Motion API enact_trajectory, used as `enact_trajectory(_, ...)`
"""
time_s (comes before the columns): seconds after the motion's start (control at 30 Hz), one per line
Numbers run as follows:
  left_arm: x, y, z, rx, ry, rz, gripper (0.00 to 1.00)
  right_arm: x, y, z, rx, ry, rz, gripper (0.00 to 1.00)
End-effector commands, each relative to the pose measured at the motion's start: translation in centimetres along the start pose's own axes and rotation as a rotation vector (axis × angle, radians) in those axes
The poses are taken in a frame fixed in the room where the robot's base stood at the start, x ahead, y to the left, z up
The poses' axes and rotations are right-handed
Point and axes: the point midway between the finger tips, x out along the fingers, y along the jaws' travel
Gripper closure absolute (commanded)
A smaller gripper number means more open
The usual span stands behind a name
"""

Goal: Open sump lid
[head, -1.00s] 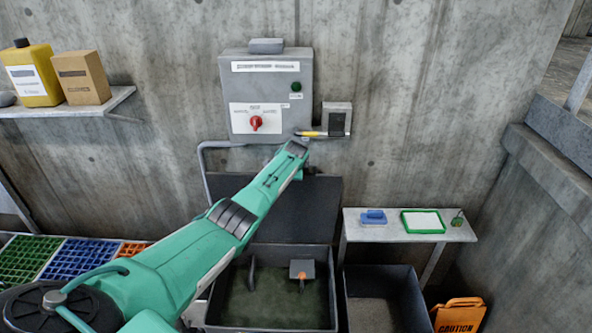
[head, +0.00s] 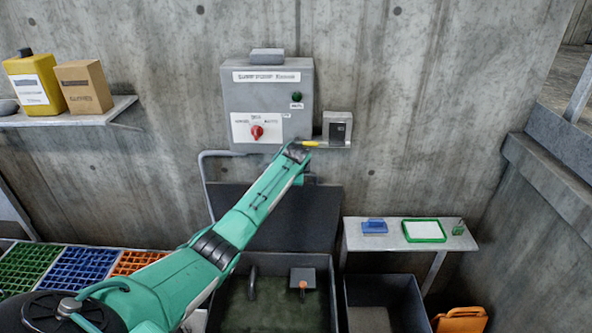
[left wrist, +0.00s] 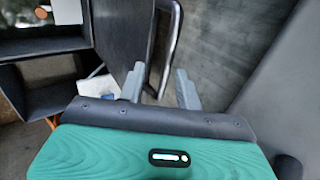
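The sump lid (head: 312,210) is a dark flat panel standing upright against the wall behind the sump tank (head: 325,262). The tank is uncovered, with murky green contents showing. My left arm crosses in front of the lid and hides part of it. My left gripper shows in the left wrist view (left wrist: 158,88) with its two grey fingers apart. A dark looped handle (left wrist: 174,42) with a bright edge lies between and beyond the fingers, beside the dark lid face (left wrist: 122,38). Contact is not clear. My right gripper is out of view.
A grey control box (head: 268,100) with a red knob hangs above the lid. A shelf (head: 368,242) with a blue item and a green-framed board is at right, above a second bin (head: 385,283). Coloured crates (head: 82,270) stand at left. An orange caution sign (head: 460,320) is at lower right.

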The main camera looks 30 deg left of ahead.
Motion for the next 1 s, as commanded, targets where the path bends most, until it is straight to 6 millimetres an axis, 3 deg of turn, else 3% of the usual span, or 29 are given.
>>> enact_trajectory(0.5,-6.3,0.1,0.0,0.000,0.000,-0.001,0.66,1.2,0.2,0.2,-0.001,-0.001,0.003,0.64)
enact_trajectory(1.0,-7.0,0.1,0.0,0.000,0.000,0.000,0.66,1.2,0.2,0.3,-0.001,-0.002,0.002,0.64)
